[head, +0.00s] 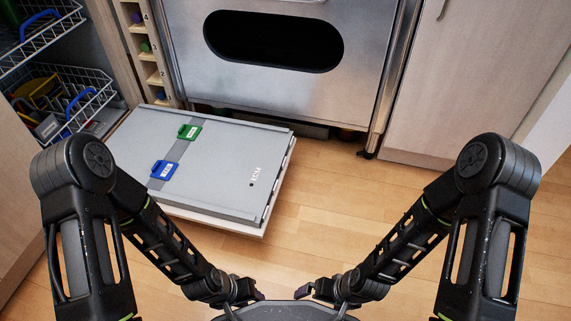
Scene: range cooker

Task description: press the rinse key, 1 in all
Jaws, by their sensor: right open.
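A grey open door panel (222,160) lies flat, low over the floor, left of centre. A green key (187,132) and a blue key (160,171) sit on a darker strip across it. Each has a small white label too small to read, so I cannot tell which is the rinse key. My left gripper (258,292) is low at the bottom centre, apart from the panel and both keys; its jaws are too small to judge. My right gripper (304,291) is open beside it, further right, and touches neither key.
Wire racks (65,105) with dishes and blue-handled items stand at the left. A steel range cooker (270,85) with a dark oval window stands behind the panel. A pale cabinet (480,75) is at the right. The wooden floor (350,195) is clear in the middle.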

